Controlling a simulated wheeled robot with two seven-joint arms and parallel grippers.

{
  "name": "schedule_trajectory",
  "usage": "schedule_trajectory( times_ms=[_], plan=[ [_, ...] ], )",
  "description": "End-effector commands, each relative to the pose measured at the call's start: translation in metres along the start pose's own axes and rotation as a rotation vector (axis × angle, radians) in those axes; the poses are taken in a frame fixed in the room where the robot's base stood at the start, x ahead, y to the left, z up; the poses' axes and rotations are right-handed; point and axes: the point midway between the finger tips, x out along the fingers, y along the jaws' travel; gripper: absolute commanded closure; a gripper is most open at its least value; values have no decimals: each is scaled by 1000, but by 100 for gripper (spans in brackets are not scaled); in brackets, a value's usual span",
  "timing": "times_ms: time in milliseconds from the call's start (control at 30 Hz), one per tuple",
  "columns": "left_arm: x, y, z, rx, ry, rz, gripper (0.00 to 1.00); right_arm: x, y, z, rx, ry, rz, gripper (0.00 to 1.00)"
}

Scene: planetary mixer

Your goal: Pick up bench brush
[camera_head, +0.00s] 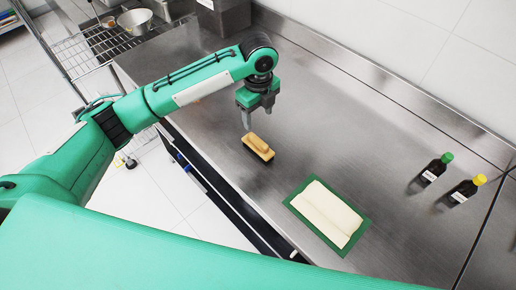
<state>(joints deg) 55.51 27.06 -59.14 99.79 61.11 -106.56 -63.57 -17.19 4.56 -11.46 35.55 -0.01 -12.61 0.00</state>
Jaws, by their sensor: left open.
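The bench brush (258,147) lies on the steel counter, with a light wooden block and handle on top and dark bristles below. My left gripper (247,121) points down just above and behind the brush's far left end. Its jaws are open and hold nothing that I can see. A small gap seems to lie between the fingertips and the brush, but I cannot tell exactly how far apart they are. My right gripper is not in view.
A green mat (355,239) with a pale folded cloth (328,212) lies to the right of the brush. Two dark bottles, one green-capped (436,168) and one yellow-capped (467,189), stand at the right. The counter's front edge runs close left of the brush. A wire rack (92,48) stands beyond.

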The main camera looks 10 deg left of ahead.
Motion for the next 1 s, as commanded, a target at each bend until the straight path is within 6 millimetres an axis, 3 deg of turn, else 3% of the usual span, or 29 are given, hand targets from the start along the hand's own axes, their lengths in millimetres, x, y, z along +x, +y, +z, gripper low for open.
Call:
schedule_trajectory(
  times_ms=[333,667,800,1000],
  plan=[
    [64,2,-1,-3,2,4,38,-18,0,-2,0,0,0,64],
    [89,5,-5,-1,2,4,38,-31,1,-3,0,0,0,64],
    [107,9,-9,-2,3,4,38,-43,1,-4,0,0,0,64],
    [129,8,-8,-1,2,0,38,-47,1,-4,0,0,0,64]
  ],
)
